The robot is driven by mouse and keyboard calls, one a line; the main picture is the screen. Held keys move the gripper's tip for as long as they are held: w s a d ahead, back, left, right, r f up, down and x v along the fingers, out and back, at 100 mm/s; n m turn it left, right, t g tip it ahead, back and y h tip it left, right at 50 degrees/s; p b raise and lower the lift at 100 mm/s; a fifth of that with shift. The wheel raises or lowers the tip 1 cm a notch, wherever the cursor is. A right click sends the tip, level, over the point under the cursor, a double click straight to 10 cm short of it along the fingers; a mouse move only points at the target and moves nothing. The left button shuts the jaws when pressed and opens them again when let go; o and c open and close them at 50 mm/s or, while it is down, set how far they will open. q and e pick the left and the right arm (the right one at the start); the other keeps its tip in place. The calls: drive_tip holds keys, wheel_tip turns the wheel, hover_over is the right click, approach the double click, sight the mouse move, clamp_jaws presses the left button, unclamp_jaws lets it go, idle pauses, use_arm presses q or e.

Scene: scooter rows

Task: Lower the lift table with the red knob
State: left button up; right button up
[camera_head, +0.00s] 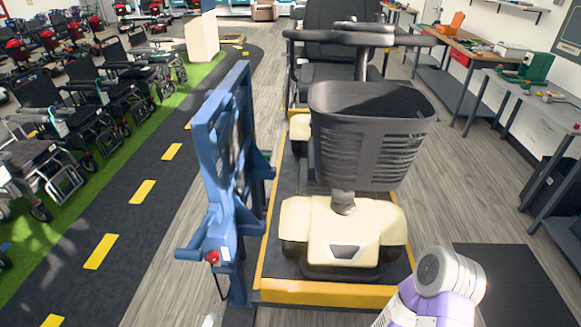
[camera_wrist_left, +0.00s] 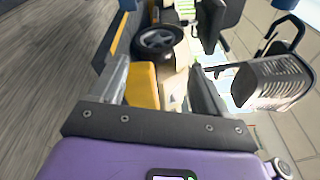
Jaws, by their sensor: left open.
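The red knob (camera_head: 212,257) sits low on the blue post frame (camera_head: 221,130), beside a blue handle bar. The lift table (camera_head: 325,292) has a dark top and a yellow edge, and carries a cream scooter (camera_head: 330,228) with a black basket. My left gripper (camera_wrist_left: 158,66) is open, its fingers apart with nothing held between them. Beyond the fingers are a yellow part and a black wheel (camera_wrist_left: 157,40). I cannot make out the knob in the left wrist view. My right gripper is not in view.
Workbenches (camera_head: 490,62) line the right side, and a dark mat (camera_head: 515,285) lies on the floor at the lower right. Wheelchairs (camera_head: 55,110) stand on a green strip at the left. Floor left of the blue frame is clear.

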use_arm(q)
drive_tip(key=s+d+r+m+g+h, duration=0.1)
drive_tip(key=s+d+m+g+h, duration=0.3)
drive_tip(key=d+m+g+h, duration=0.6)
drive_tip(key=s+d+f+m+g+y, duration=0.2)
drive_tip(key=s+d+m+g+y, duration=0.4)
drive_tip(key=m, duration=0.6)
drive_tip(key=s+d+f+m+g+y, duration=0.15)
drive_tip(key=s+m+g, duration=0.35)
drive_tip(key=s+m, duration=0.55)
drive_tip(key=w+a+m+t+y, duration=0.1)
drive_tip(key=w+m+t+y, duration=0.2)
drive_tip(key=w+m, duration=0.4)
drive_tip(key=r+m+t, duration=0.1)
drive_tip(key=m, duration=0.4)
drive_tip(key=shift+w+a, duration=0.15)
drive_tip(key=shift+a, duration=0.15)
drive_tip(key=shift+m, duration=0.25)
drive_tip(key=shift+c, duration=0.4)
